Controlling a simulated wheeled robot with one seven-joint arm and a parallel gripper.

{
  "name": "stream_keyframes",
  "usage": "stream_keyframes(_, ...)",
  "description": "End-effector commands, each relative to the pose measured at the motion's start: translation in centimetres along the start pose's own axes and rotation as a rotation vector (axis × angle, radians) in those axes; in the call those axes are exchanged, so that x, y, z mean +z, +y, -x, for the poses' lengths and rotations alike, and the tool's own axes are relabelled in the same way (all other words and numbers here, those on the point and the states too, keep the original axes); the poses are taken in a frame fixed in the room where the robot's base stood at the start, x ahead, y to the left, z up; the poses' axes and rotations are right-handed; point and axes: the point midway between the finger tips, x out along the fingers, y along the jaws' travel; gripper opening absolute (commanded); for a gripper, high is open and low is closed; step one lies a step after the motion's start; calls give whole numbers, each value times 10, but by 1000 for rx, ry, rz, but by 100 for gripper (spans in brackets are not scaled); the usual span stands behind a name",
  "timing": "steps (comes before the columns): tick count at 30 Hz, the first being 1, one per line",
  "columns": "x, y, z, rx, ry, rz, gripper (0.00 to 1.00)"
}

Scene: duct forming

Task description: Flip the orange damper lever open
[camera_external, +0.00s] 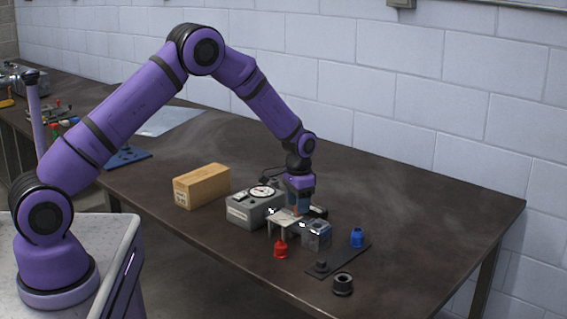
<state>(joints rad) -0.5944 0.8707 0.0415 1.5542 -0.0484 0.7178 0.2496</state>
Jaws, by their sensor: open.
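I cannot clearly make out an orange damper lever; a small pale orange patch shows at my gripper's lower end, too small to identify. My gripper (300,206) points down at the middle of the table, close above or among a cluster of small metal parts. Its fingers are small and partly hidden, and it is open. A light metal bracket (284,222) lies just below and left of it. A grey, shiny block (316,235) is just below and right. I cannot tell whether the gripper touches either one.
The table's right side (440,210) is clear.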

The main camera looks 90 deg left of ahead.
Motion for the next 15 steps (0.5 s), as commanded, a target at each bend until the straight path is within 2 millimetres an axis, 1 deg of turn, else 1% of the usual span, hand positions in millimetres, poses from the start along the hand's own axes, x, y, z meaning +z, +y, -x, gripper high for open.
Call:
stream_keyframes(5, -1, 0, 29, -1, 4, 0, 49)
stream_keyframes(9, -1, 0, 56, -1, 3, 0, 49)
stream_keyframes(12, -1, 0, 74, -1, 3, 0, 49)
stream_keyframes(15, 0, 0, 87, -1, 2, 0, 49)
